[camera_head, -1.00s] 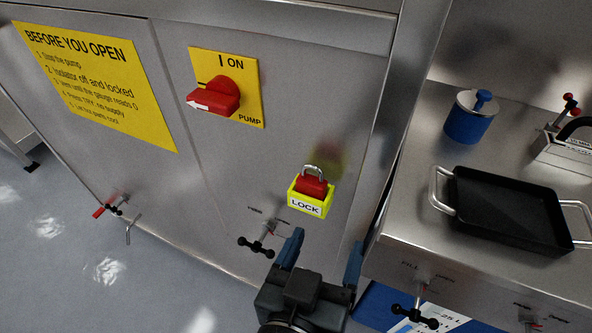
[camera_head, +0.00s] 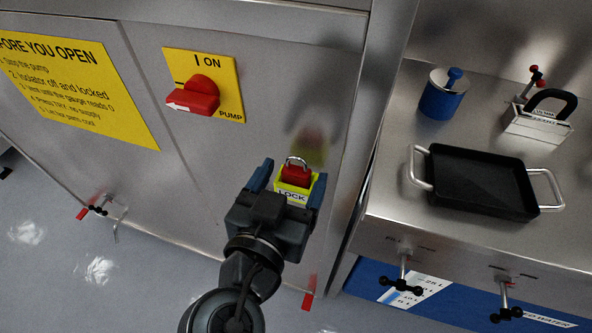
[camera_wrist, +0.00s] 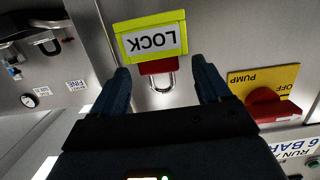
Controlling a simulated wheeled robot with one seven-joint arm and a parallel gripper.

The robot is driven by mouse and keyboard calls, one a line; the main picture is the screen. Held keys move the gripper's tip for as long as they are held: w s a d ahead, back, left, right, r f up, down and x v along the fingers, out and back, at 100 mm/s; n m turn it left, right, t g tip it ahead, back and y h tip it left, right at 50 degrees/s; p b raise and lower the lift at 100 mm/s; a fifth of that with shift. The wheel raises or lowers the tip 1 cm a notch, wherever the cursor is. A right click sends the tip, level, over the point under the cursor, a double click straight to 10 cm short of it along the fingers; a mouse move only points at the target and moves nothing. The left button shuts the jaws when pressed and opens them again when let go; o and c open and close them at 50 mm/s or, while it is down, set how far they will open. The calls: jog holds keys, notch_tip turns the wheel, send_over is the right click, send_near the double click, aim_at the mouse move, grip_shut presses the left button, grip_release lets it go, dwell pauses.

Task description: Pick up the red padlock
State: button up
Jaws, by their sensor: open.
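The red padlock (camera_head: 296,175) with a silver shackle sits in a yellow holder marked LOCK (camera_head: 291,193) on the steel cabinet front. In the wrist view the padlock (camera_wrist: 157,67) hangs upside down in the picture, between and beyond the fingertips, with its shackle toward my gripper. My gripper (camera_head: 291,180) is open, one blue finger to each side of the holder in the head view. Nothing is between the fingers that I can see gripped. My gripper's body hides the lower part of the cabinet below the holder.
A red pump switch (camera_head: 194,95) on a yellow plate is up and left. A yellow notice (camera_head: 75,85) is further left. On the right counter (camera_head: 395,205) stand a black tray (camera_head: 480,182), a blue canister (camera_head: 443,97) and a weight-like block (camera_head: 538,124). Small valves project below the counter.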

jog(key=shift+w, duration=0.1)
jog(key=c, duration=1.2)
